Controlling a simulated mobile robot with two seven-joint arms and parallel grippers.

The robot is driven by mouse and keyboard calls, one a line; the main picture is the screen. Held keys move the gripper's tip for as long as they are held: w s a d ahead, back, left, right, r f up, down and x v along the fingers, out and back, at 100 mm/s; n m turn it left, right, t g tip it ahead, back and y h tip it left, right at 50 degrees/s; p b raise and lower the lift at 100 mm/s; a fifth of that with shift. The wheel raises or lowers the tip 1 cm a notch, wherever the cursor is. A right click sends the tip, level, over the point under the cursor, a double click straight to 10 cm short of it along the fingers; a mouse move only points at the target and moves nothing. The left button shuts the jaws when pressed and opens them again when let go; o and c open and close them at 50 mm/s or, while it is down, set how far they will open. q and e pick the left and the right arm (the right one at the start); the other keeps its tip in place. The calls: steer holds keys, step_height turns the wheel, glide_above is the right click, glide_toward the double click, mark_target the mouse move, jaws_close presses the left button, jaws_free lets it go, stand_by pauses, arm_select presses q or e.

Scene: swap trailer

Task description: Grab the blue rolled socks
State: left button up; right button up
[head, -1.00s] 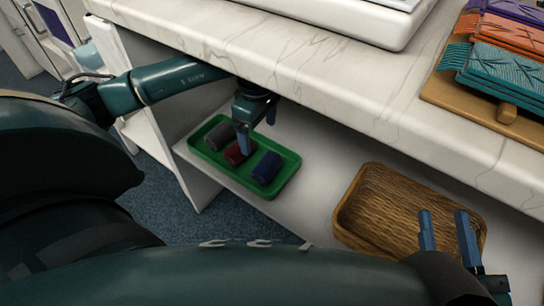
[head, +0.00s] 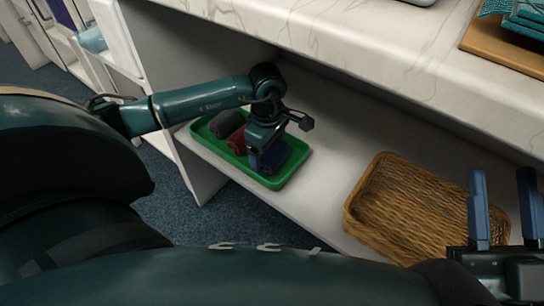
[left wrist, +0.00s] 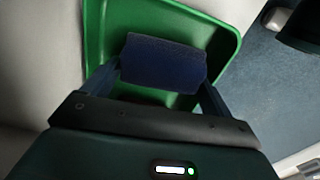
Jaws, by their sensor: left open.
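The blue rolled socks (head: 274,156) lie at the right end of a green tray (head: 292,172) on the shelf under the counter. They also show in the left wrist view (left wrist: 164,62), between the two fingers. My left gripper (left wrist: 160,80) is open around them, one finger at each end; in the head view (head: 268,160) it partly hides them. A red roll (head: 237,142) and a grey roll (head: 227,123) lie to their left in the tray. My right gripper (head: 504,208) is open and empty at the right, by the wicker basket.
An empty wicker basket (head: 400,215) stands on the shelf to the right of the tray. The white marble counter (head: 360,55) overhangs the shelf. Bare shelf lies between tray and basket.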

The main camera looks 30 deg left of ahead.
arm_select(q)
steer(key=shift+r, duration=0.1)
steer(key=c, duration=0.7)
